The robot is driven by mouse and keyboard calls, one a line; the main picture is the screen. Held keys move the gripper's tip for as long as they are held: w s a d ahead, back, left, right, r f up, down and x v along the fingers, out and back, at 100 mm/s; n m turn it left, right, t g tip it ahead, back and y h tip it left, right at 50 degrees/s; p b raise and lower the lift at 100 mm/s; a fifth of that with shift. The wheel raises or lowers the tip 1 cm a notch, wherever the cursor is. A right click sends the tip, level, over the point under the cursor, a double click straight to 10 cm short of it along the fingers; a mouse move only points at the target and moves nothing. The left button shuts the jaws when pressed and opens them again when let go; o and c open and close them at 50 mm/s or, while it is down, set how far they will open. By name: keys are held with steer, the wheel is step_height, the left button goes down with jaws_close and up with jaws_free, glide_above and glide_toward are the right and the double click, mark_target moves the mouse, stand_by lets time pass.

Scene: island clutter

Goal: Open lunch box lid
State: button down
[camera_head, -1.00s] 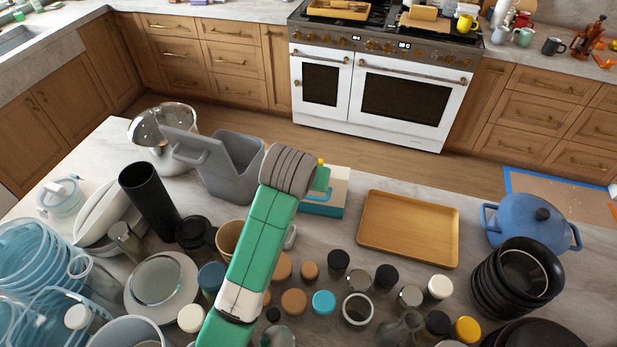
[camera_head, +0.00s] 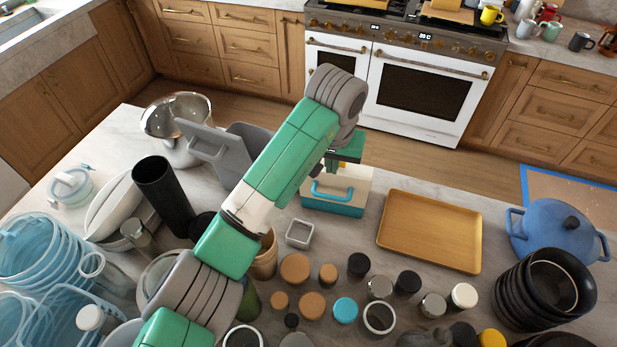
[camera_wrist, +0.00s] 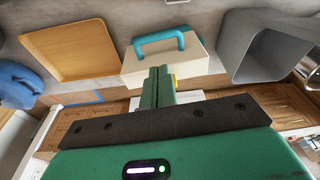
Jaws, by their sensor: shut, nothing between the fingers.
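The lunch box (camera_head: 350,186) stands on the island right of centre, cream above a teal base, with a teal handle on its near side. In the wrist view the lunch box (camera_wrist: 196,61) shows its cream body and arched teal handle, and a small yellow part beside my fingers. My gripper (camera_wrist: 158,72) is shut and empty, its fingertips in front of the box's far side in that view. In the head view my gripper (camera_head: 346,150) is over or just behind the far edge of the box, partly hidden by my arm. Contact cannot be told.
A wooden tray (camera_head: 430,231) lies right of the box. Several jars and lids crowd the near side, with a small square dish (camera_head: 299,233) close to the box. A blue pot (camera_head: 555,230) stands far right.

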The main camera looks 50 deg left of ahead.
mark_target(331, 185)
steer(key=f, duration=0.3)
steer(key=w+f, duration=0.1)
steer(key=f, duration=0.2)
steer(key=a+f, duration=0.1)
steer(key=f, duration=0.2)
steer(key=shift+w+f, duration=0.3)
steer(key=shift+f, duration=0.1)
steer(key=shift+r+p, duration=0.1)
steer(key=shift+p, duration=0.4)
